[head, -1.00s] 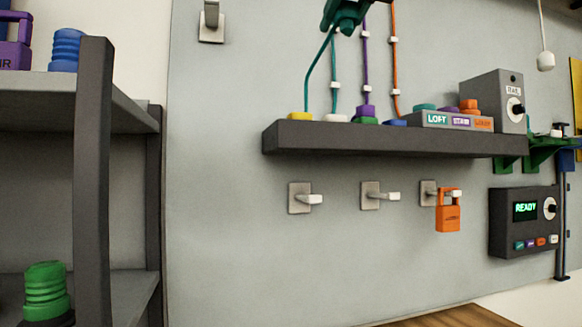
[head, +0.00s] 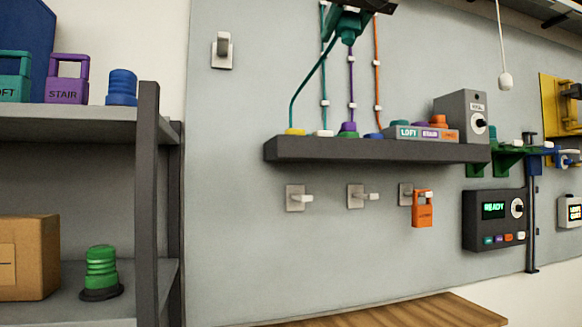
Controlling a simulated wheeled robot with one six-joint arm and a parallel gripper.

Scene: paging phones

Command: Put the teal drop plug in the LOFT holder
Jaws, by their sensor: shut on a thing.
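My gripper (head: 350,20) is at the top of the head view, above the dark wall shelf, shut on the teal drop plug (head: 348,38). A teal cord runs from the plug down to the left end of the shelf. The LOFT label (head: 407,132), teal with white letters, is on the front of a grey block on that shelf, left of the STAIR and orange labels. A teal cap (head: 404,124) shows on top above LOFT. The plug is held well above the shelf, apart from it. The jaws are partly hidden by the arm.
The wall shelf (head: 340,150) carries yellow, white, purple and blue pieces left of the block and a grey box (head: 462,115) at right. An orange tag (head: 422,208) hangs on a hook below. A READY panel (head: 495,215) is lower right. A rack (head: 147,200) stands left.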

